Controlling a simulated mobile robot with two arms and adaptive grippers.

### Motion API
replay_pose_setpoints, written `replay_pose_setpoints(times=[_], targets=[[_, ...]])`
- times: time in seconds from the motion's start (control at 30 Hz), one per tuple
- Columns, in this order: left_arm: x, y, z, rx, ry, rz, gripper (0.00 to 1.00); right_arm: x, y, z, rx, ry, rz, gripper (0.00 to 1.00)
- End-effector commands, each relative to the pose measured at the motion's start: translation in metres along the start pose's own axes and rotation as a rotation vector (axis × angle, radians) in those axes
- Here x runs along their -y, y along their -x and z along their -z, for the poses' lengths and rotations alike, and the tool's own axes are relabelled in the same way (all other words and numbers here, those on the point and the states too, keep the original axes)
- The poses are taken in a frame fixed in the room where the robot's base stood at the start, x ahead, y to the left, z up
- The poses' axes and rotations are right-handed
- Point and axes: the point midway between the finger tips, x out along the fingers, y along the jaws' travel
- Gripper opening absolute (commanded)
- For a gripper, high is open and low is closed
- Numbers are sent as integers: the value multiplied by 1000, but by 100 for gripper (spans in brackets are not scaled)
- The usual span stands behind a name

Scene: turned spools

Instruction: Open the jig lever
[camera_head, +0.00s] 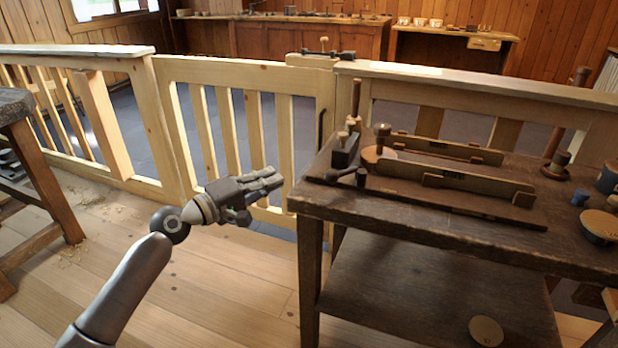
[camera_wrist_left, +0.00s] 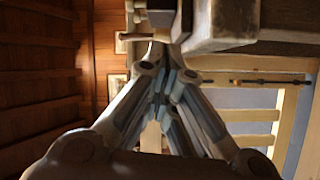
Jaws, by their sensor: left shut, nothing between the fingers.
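The wooden jig (camera_head: 455,205) lies along the dark workbench (camera_head: 420,232) in the head view, with a long fence (camera_head: 475,188) on its base. At its left end is a short dark lever-like bar (camera_head: 345,174) with a rounded knob, beside a dark block (camera_head: 343,152). An upright wooden handle (camera_head: 355,100) rises behind it. I cannot tell for certain which part is the jig lever. My left gripper (camera_head: 279,178) is shut and empty, left of the bench corner and apart from the jig. Its fingers meet in the left wrist view (camera_wrist_left: 163,80). My right gripper is not in view.
A pale wooden gate (camera_head: 240,85) and railing stand behind my left gripper. A turned spool (camera_head: 382,140) stands by the jig; other turned pieces (camera_head: 600,226) sit at the bench's right.

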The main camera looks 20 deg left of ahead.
Motion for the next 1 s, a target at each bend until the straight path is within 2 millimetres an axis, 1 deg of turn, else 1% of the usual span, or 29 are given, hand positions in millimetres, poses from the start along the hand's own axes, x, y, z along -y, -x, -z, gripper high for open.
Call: replay_pose_setpoints(times=[0.1, 0.23, 0.53, 0.67, 0.77, 0.87, 1.0], targets=[[-16, 2, -7, 26, 13, -39, 0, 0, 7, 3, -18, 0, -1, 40], [-26, 3, -10, 40, 22, -59, 0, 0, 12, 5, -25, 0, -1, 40], [-27, 3, -10, 41, 23, -60, 0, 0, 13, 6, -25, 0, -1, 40], [-28, -1, -10, 41, 24, -60, 0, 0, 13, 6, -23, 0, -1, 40], [-28, -9, -10, 40, 25, -62, 0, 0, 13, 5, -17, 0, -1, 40], [-30, -23, -10, 40, 24, -63, 0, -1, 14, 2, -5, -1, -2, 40], [-31, -47, -12, 41, 25, -63, 0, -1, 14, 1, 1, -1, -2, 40]])
